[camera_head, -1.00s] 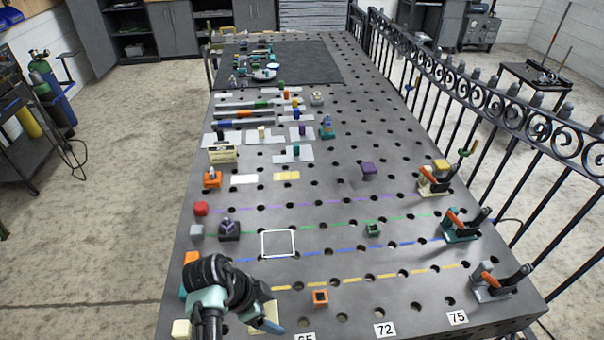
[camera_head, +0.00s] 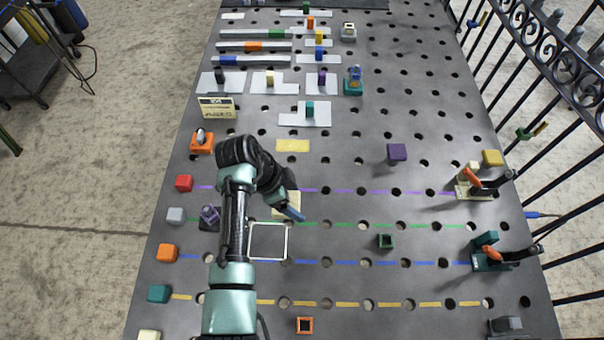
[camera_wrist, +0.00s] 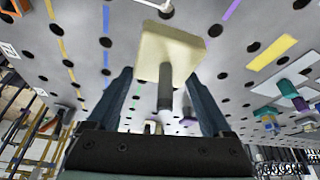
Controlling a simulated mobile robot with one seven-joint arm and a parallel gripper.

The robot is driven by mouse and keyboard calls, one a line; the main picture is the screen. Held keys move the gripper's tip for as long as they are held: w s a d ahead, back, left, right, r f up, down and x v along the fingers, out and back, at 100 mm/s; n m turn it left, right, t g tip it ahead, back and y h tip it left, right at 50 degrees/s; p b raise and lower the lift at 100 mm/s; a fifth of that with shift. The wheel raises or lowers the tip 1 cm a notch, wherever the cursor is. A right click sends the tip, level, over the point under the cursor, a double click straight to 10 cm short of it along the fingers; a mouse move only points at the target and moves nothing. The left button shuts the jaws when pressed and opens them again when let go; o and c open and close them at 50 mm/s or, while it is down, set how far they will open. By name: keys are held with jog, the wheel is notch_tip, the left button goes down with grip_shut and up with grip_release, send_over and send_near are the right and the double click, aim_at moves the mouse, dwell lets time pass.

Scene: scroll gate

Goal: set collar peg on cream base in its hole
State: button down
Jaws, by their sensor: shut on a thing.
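In the head view the peg is hidden behind the fingers. The table (camera_head: 340,285) has many round holes. I cannot tell which hole belongs to the peg, or how high above the table the base is.
Toggle clamps (camera_head: 490,252) line the right edge. The table's middle is mostly clear.

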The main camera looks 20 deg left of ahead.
jog(key=shift+w, duration=0.15)
jog(key=shift+s+f+b, duration=0.25)
jog(key=shift+f+b, duration=0.6)
jog(key=shift+b, duration=0.05)
jog(key=b, duration=0.4)
send_over(295, 224)
jog(key=shift+w+f, duration=0.15)
jog(key=shift+f, duration=2.1)
jog(key=shift+f, duration=0.25)
jog(key=shift+f+b, duration=0.4)
jog(key=shift+f+b, duration=1.3)
jog(key=shift+f, duration=0.2)
jog(key=shift+c, duration=0.4)
grip_release()
jog(key=shift+o, duration=0.4)
